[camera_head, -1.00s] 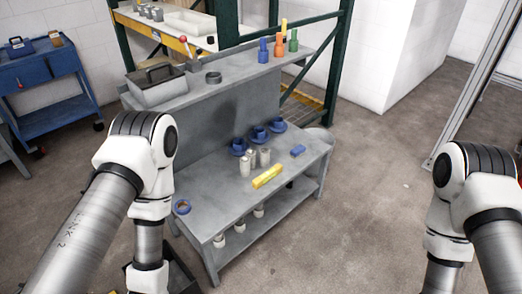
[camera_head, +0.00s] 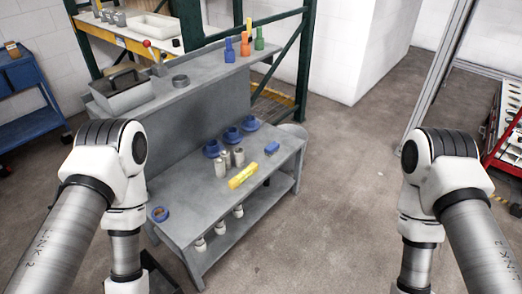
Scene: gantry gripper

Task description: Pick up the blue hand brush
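A small blue block-like thing (camera_head: 271,148) lies on the right part of the grey workbench top (camera_head: 200,207); it may be the hand brush, but it is too small to be sure. A blue upright thing (camera_head: 229,50) stands on the bench's upper shelf, beside an orange one (camera_head: 245,45) and a green one (camera_head: 259,40). My two arms show at the left and right of the picture. Both reach down out of the frame, so neither gripper is in view.
A grey toolbox (camera_head: 122,92) sits on the upper shelf. A red cart (camera_head: 507,130) stands at right. Floor between bench and cart is clear.

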